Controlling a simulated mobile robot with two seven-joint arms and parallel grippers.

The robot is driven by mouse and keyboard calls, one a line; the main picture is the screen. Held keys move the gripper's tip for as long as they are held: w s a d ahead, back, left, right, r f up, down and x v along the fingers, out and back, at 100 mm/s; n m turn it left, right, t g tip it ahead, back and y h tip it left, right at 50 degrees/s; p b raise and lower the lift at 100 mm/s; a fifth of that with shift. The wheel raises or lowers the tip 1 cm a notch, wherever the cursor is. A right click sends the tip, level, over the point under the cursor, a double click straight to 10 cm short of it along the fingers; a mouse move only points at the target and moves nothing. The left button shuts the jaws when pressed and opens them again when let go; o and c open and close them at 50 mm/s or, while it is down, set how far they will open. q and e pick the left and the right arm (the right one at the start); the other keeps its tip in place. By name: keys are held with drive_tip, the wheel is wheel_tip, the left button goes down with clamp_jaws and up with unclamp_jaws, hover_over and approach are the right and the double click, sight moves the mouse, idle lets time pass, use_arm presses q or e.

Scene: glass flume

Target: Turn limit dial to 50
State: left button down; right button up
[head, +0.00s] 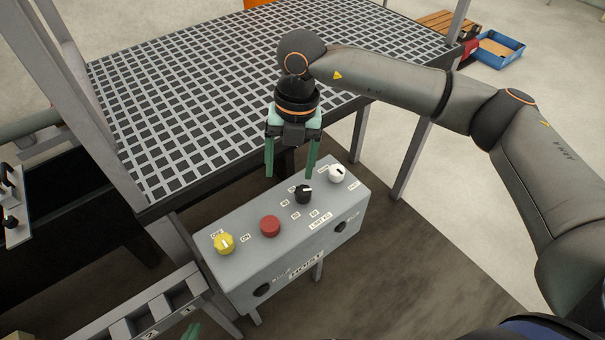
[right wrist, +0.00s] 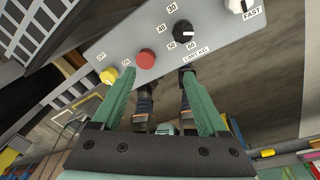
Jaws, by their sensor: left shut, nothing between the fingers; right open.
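The limit dial (head: 303,194) is a black knob on top of the grey control box (head: 230,275). In the right wrist view the dial (right wrist: 183,31) has the numbers 30, 40, 50 and 60 beside it and "LIMIT KG" below. Its white mark lies toward the right in both views, not toward the 50; the exact reading is too small to tell. My right gripper (head: 290,176) is open and empty, pointing down above and behind the dial, apart from it.
The box also carries a yellow knob (head: 224,243), a red button (head: 270,226) and a white knob (head: 336,174) near the dial. A grated table (head: 190,90) stands behind the box. A grey post and rail are at left. Brown floor is clear on the right.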

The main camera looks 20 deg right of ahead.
sight(303, 191)
drive_tip(key=w+d+h, duration=0.1)
drive_tip(key=w+d, duration=0.1)
drive_tip(key=d, duration=0.2)
drive_tip(key=shift+m+t, duration=0.3)
drive_tip(key=shift+t, duration=0.1)
drive_tip(key=f, duration=0.3)
drive_tip(key=f+p, duration=0.1)
drive_tip(key=f, duration=0.7)
drive_tip(key=shift+a+p, duration=0.35)
drive_tip(key=shift+c, duration=0.2)
drive_tip(key=shift+r, duration=0.1)
clamp_jaws()
